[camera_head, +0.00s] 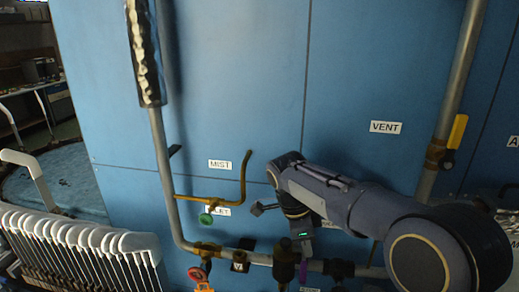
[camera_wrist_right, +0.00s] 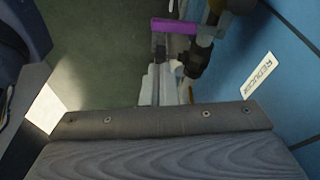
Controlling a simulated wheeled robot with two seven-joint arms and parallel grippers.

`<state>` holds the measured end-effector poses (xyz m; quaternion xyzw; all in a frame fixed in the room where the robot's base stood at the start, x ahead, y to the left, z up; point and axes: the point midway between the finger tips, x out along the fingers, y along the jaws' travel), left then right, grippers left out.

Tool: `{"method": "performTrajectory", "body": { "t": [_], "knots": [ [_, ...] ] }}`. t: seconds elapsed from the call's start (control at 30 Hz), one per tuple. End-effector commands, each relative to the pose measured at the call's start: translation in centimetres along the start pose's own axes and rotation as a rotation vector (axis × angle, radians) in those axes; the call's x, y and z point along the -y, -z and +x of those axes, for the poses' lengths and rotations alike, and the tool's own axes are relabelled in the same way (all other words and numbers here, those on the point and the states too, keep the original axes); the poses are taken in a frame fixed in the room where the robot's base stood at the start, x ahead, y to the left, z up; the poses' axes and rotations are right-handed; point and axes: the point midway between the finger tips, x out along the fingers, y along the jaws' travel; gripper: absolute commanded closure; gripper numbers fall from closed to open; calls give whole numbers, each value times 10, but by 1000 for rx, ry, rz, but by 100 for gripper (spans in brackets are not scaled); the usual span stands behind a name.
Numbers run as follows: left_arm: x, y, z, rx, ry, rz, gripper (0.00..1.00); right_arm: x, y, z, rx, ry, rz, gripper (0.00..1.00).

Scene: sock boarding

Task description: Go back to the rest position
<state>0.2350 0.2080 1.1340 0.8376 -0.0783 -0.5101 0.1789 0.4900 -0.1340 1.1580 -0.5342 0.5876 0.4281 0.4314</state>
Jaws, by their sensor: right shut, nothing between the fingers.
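My right arm (camera_head: 345,200) comes in from the right in the head view and reaches across the front of the blue cabinet. My right gripper (camera_head: 304,250) points down close to the pipework, beside a dark valve body. Its fingers also show in the right wrist view (camera_wrist_right: 163,82), shut with nothing between them. Its fingertips are small and partly lost against the fittings in the head view. My left gripper is not in view.
The blue cabinet (camera_head: 240,90) carries a grey pipe (camera_head: 163,170), a brass branch with a green knob (camera_head: 206,219), and a red-handled valve (camera_head: 197,273). A purple handle (camera_wrist_right: 174,26) is near the gripper. A yellow-handled valve (camera_head: 457,132) is at right. White boards (camera_head: 90,240) stand lower left.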

Motion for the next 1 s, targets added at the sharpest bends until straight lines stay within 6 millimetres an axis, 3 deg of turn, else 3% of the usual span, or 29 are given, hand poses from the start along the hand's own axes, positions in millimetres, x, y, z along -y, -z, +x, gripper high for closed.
{"method": "performTrajectory", "body": {
  "t": [0.03, 0.2, 0.4, 0.6, 0.7, 0.83, 1.0],
  "knots": [
    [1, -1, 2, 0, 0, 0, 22, -10, 18, 3, 57, 0, -56, 100],
    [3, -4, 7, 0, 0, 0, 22, -64, 64, 14, 282, 99, -389, 100],
    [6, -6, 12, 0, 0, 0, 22, -142, 89, 29, 408, 384, -780, 100],
    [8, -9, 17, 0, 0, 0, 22, -210, 84, 52, 312, 692, -1104, 100],
    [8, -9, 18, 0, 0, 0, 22, -230, 77, 64, 226, 788, -1216, 100],
    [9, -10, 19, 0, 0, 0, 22, -244, 70, 75, 143, 852, -1303, 100],
    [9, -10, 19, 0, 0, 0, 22, -247, 68, 78, 116, 868, -1330, 100]
  ]
}}
